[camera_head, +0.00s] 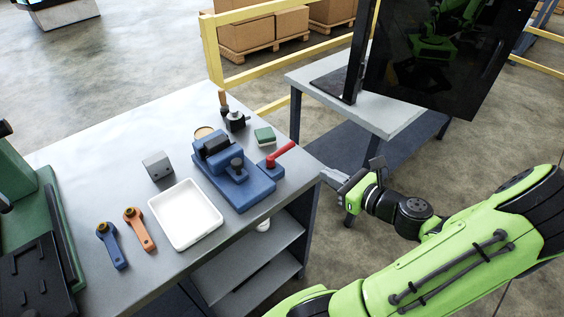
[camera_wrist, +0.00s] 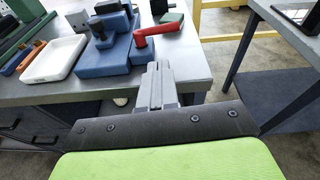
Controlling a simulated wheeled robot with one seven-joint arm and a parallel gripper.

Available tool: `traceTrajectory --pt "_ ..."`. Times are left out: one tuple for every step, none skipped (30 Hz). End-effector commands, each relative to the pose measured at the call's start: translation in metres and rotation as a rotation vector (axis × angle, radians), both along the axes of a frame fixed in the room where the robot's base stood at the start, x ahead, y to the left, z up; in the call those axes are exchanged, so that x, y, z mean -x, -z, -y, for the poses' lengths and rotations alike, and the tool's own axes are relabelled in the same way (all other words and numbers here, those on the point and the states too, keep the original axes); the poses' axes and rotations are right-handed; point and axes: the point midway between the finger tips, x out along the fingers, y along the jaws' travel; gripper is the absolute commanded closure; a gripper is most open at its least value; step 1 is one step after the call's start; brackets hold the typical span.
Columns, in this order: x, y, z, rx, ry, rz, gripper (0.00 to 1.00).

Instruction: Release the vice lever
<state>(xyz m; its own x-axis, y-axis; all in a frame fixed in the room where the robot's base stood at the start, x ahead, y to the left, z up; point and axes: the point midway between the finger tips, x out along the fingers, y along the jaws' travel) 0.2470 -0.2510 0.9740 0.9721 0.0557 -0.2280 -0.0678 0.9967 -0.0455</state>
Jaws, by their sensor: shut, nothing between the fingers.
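The blue vice (camera_head: 230,172) sits on the grey workbench near its right edge. Its red lever (camera_head: 280,154) stands on the vice's right side, with the arm pointing up and to the right. In the wrist view, the red lever (camera_wrist: 155,32) is just beyond my fingertips, on the blue vice base (camera_wrist: 98,62). My gripper (camera_head: 328,175) is just off the bench's right edge, apart from the lever, with its fingers pointing left. The wrist view shows my gripper's fingers (camera_wrist: 157,68) together and empty. Nothing hides the lever.
A white tray (camera_head: 187,238), an orange handle (camera_head: 141,231), a blue handle (camera_head: 113,246), a grey block (camera_head: 158,165) and a green-topped block (camera_head: 265,135) lie around the vice. A second table (camera_head: 395,120) with a dark screen (camera_head: 440,60) stands behind my gripper.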

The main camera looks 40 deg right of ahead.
Motion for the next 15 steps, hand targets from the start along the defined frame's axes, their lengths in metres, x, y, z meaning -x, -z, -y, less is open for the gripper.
traceTrajectory --pt "0.004 -0.001 0.006 -0.029 0.034 0.023 1.00" --pt "0.006 -0.002 0.009 -0.040 0.046 0.031 1.00" --pt "0.007 -0.002 0.011 -0.048 0.056 0.038 1.00" --pt "0.007 -0.003 0.011 -0.050 0.059 0.040 1.00" --pt "0.007 -0.003 0.011 -0.050 0.059 0.040 1.00" --pt "0.007 -0.003 0.011 -0.049 0.058 0.039 1.00" --pt "0.007 -0.003 0.011 -0.048 0.058 0.039 1.00" --pt "0.007 -0.003 0.011 -0.048 0.057 0.038 1.00" --pt "0.007 -0.003 0.011 -0.047 0.057 0.038 1.00" --pt "0.007 -0.003 0.011 -0.048 0.056 0.037 1.00" --pt "0.007 -0.003 0.011 -0.048 0.056 0.036 1.00" --pt "0.005 -0.002 0.010 -0.047 0.055 0.036 1.00" --pt "0.004 -0.002 0.010 -0.047 0.054 0.036 1.00" --pt "0.001 -0.001 0.010 -0.046 0.052 0.035 1.00" --pt "-0.004 0.001 0.010 -0.047 0.051 0.035 1.00"
